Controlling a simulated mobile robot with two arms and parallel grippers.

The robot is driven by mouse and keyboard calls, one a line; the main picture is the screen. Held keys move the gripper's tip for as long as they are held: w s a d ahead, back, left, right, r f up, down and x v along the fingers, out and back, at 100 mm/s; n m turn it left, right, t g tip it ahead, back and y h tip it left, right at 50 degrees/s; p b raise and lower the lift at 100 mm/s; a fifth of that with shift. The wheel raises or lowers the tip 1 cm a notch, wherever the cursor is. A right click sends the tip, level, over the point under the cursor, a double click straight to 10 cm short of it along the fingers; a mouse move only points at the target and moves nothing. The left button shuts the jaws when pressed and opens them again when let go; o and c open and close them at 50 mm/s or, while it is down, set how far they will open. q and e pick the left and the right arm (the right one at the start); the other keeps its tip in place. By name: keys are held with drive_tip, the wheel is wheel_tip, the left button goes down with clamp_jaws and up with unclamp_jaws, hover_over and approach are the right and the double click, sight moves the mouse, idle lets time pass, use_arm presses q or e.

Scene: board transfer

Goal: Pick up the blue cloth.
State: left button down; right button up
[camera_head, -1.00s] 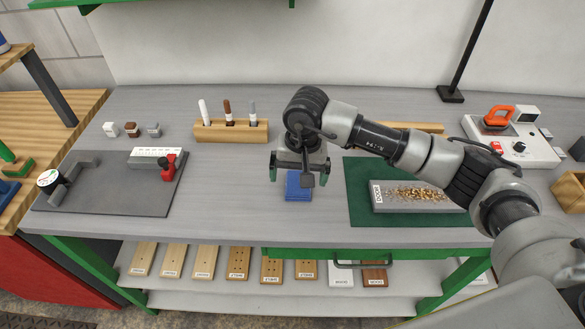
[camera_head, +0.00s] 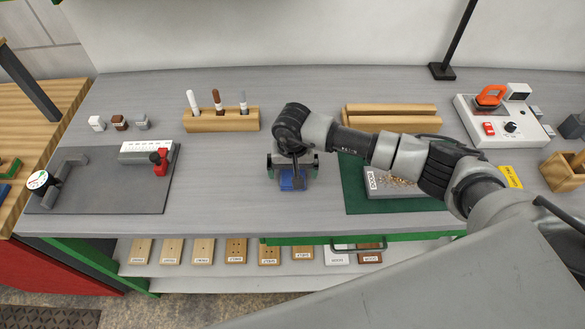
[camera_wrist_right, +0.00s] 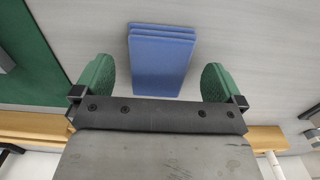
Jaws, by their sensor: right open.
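The blue cloth (camera_head: 291,183) lies folded on the grey workbench (camera_head: 235,200), partly hidden under my right gripper in the head view. In the right wrist view the cloth (camera_wrist_right: 160,62) shows as a stack of flat folded layers. My right gripper (camera_head: 293,172) is just above the cloth. In the right wrist view its two green fingers (camera_wrist_right: 159,85) are open and apart, one on each side of the cloth's near end, with a gap on both sides. Nothing is held between them. My left gripper is not in view.
A green mat (camera_head: 375,205) with a grey board lies to the right. A wooden holder (camera_head: 222,121) with several markers stands behind, left. A dark mat (camera_head: 100,200) with tools lies at left. The bench's front edge is close to the cloth; bare bench surrounds it.

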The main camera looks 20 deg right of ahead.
drive_tip(key=shift+f, duration=0.7)
drive_tip(key=shift+c, duration=0.6)
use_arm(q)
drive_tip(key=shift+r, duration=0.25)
use_arm(e)
drive_tip(key=c, duration=0.9)
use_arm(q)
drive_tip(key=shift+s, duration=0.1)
use_arm(e)
drive_tip(key=shift+r, duration=0.1)
drive_tip(key=shift+r+b, duration=0.3)
drive_tip(key=shift+r, duration=0.2)
wheel_tip(320, 180, up, 3)
drive_tip(key=shift+w+f+b, duration=0.1)
drive_tip(key=shift+f+b, duration=0.1)
drive_tip(key=shift+b, duration=0.6)
use_arm(q)
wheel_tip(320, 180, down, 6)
drive_tip(key=b, duration=0.4)
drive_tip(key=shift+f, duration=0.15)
use_arm(e)
drive_tip(key=s+d+r, duration=0.2)
drive_tip(key=d+r, duration=0.5)
drive_tip(key=d, duration=0.4)
drive_tip(key=shift+d+r, duration=0.15)
drive_tip(key=shift+d, duration=0.15)
